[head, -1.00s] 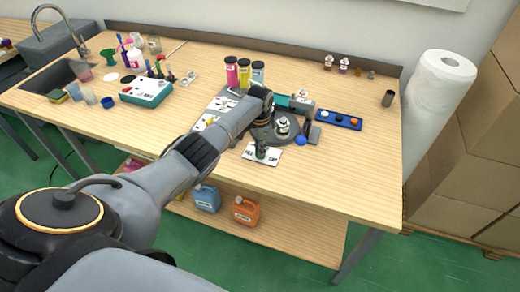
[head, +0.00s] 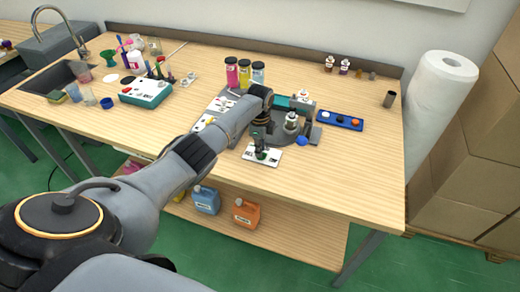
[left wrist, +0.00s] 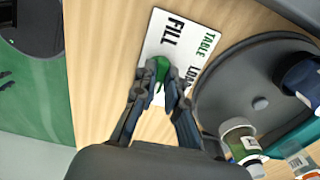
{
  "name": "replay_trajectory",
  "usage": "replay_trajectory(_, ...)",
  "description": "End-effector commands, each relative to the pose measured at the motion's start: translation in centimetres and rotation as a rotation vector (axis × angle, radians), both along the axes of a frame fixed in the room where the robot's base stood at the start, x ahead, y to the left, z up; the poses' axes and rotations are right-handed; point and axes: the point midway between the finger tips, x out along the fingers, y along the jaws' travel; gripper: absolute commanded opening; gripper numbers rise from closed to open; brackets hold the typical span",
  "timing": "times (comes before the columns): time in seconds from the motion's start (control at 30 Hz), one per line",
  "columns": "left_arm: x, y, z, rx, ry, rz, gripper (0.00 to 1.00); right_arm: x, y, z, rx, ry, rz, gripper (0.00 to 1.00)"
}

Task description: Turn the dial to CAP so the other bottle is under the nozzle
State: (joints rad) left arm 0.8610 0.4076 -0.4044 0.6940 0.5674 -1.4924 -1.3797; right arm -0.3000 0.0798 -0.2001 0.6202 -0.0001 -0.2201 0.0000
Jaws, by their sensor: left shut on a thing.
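The dial has a green knob (left wrist: 160,72) on a white card printed with FILL, TABLE and LOAD (left wrist: 178,42); I cannot read CAP. The card (head: 274,157) lies at the front of the turntable in the head view. My left gripper (head: 261,148) is down on the knob, and the left wrist view shows its fingers (left wrist: 160,88) shut around it. The grey turntable (head: 285,139) carries a white-topped bottle (head: 291,120). In the left wrist view the turntable (left wrist: 222,92) is partly cut off. The nozzle cannot be made out. My right gripper is out of view.
A blue tray with caps (head: 339,120) stands right of the turntable. A blue ball-like part (head: 302,141) is beside it. Pink, yellow and blue jars (head: 245,73) stand behind. The table front right is clear.

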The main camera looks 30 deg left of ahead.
Motion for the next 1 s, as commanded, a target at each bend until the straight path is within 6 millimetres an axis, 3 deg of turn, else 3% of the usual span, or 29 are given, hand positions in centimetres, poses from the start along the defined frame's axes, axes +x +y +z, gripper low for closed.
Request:
replay_trajectory(0.6, 0.18, 0.05, 0.21, 0.001, -0.005, -0.047, 0.00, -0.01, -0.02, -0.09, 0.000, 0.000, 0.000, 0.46)
replay_trajectory(0.63, 0.18, 0.05, 0.21, 0.001, -0.005, -0.047, 0.14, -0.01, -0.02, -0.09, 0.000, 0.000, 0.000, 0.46)
replay_trajectory(0.73, 0.16, 0.05, 0.19, 0.001, -0.004, -0.046, 0.35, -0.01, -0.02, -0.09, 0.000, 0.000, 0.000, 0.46)
replay_trajectory(1.0, 0.08, 0.02, 0.09, 0.000, -0.002, -0.045, 0.35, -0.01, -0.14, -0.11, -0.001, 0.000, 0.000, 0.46)
